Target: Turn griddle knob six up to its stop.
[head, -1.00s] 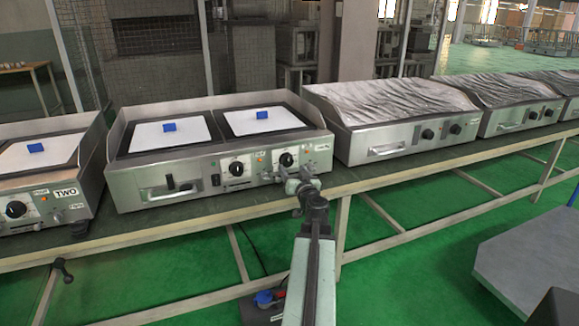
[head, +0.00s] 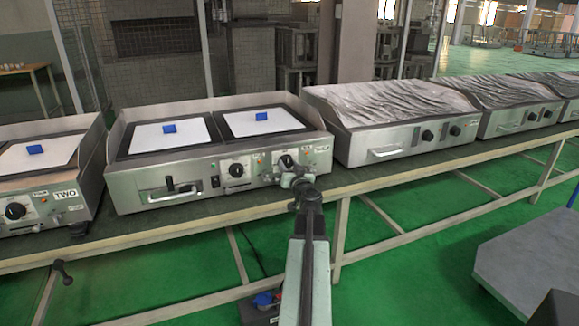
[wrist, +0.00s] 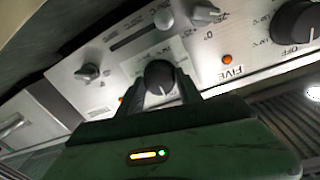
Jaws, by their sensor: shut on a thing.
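The double griddle (head: 133,187) stands on the bench and has two black dial knobs on its steel front. Knob six (head: 286,161) is the right one; the left knob (head: 236,170) is free, and it also shows in the wrist view (wrist: 297,22). My gripper (head: 285,171) is at the front panel, covering the lower part of knob six. In the wrist view my gripper (wrist: 160,92) has its dark fingers on both sides of knob six (wrist: 158,74), shut on it. A FIVE label (wrist: 222,72) lies between the two knobs, upside down there.
Small silver switches (wrist: 88,73) surround the knob on the panel. A TWO-labelled griddle (head: 65,193) stands to the left and a covered griddle (head: 385,110) to the right.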

